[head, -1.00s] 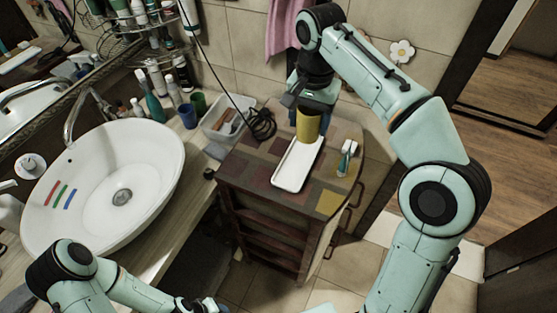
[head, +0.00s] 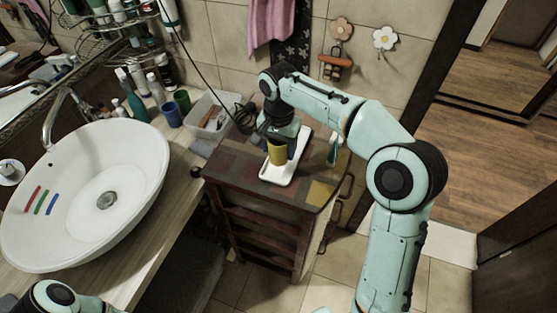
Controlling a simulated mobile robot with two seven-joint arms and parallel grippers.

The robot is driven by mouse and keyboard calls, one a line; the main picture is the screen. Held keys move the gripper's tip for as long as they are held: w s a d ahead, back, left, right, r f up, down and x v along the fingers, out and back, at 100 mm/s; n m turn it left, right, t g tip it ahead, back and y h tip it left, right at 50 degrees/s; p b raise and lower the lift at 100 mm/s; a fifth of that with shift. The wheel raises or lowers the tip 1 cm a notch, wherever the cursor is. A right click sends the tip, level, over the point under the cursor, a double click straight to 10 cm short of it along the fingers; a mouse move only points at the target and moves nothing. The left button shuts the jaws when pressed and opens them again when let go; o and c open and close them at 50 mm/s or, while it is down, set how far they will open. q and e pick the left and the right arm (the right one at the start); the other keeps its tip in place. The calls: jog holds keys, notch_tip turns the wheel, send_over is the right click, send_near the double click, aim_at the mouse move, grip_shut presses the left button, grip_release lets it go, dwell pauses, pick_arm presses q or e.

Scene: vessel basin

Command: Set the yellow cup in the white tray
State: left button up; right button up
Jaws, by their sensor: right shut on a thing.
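The yellow cup (head: 277,153) is upright over the white tray (head: 275,178), seen against the tray's middle. I cannot tell whether its base touches the tray. The tray lies on the patterned top of a small wooden cabinet. My right gripper (head: 279,139) comes down from above and is shut on the yellow cup at its upper part; the fingers are partly hidden by the wrist. My left arm shows only as a piece at the bottom left edge, and its gripper is out of view.
A toothbrush holder (head: 333,151) stands right of the tray, close to my right forearm. A clear bin (head: 207,118), blue cup (head: 172,115) and green cup (head: 183,101) stand by the white basin (head: 140,178).

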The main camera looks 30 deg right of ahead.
aim_at(278, 159)
jog(key=shift+f+b, duration=0.3)
jog(key=shift+f, duration=2.05)
pick_arm(q)
jog(key=shift+s+f, duration=0.35)
jog(key=shift+f, duration=0.05)
pick_arm(e)
jog(key=shift+f, duration=0.1)
jog(key=shift+f, duration=0.15)
pick_arm(q)
jog(key=shift+f, duration=0.1)
pick_arm(e)
jog(key=o, duration=1)
jog(key=shift+o, duration=0.2)
pick_arm(q)
jog(key=w+r+p, duration=0.2)
jog(key=r, duration=0.1)
jog(key=shift+w+r, duration=0.1)
jog(key=shift+w, duration=0.3)
pick_arm(e)
notch_tip(278, 159, up, 12)
jog(key=shift+r, duration=0.25)
pick_arm(q)
jog(key=shift+s, duration=0.1)
